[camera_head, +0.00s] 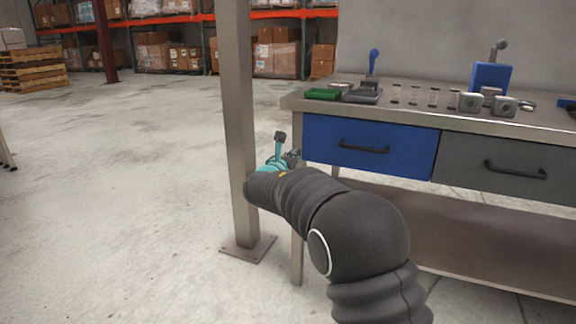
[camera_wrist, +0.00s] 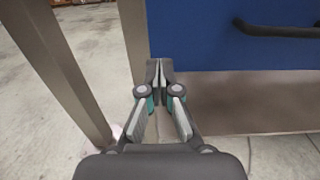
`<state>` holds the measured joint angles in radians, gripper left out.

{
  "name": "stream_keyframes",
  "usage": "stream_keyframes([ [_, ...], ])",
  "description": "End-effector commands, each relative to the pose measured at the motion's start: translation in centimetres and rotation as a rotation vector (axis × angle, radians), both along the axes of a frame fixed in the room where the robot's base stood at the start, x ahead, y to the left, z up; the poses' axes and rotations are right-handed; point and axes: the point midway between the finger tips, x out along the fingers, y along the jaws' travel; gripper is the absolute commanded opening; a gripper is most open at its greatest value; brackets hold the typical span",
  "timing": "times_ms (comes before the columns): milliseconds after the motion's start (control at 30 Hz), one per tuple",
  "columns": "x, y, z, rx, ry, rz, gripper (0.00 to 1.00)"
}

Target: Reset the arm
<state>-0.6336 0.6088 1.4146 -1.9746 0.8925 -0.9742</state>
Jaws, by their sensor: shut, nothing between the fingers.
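My gripper (camera_wrist: 159,68) is shut and empty in the wrist view, its two fingertips together. In that view it points at the workbench leg (camera_wrist: 133,40), with the blue drawer front (camera_wrist: 220,35) just to its right. In the head view my arm reaches forward and left, and the gripper (camera_head: 291,155) shows partly beyond the wrist, near the bench's left front corner. It is below the benchtop edge, close to the blue drawer (camera_head: 340,160). The fingertips are mostly hidden there.
A steel post (camera_head: 238,110) stands close on the left of my wrist. The workbench (camera_head: 420,112) bears a green block (camera_head: 322,94), a blue-handled tool (camera_head: 373,62) and small metal parts. A grey drawer (camera_head: 480,165) is right of the blue one. Open floor (camera_head: 110,190) lies left, with pallets (camera_head: 32,72) behind.

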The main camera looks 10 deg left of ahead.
Motion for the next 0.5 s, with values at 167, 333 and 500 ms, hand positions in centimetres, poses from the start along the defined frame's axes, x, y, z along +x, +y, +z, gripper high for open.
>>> stream_keyframes([
  [167,-3.0,0.3,-0.1,-0.001,0.001,-0.001,0.0],
  [333,-4.5,0.6,-0.1,0.0,0.002,-0.003,0.0],
  [500,-5.0,0.7,-0.1,0.053,-0.007,-0.003,0.0],
])
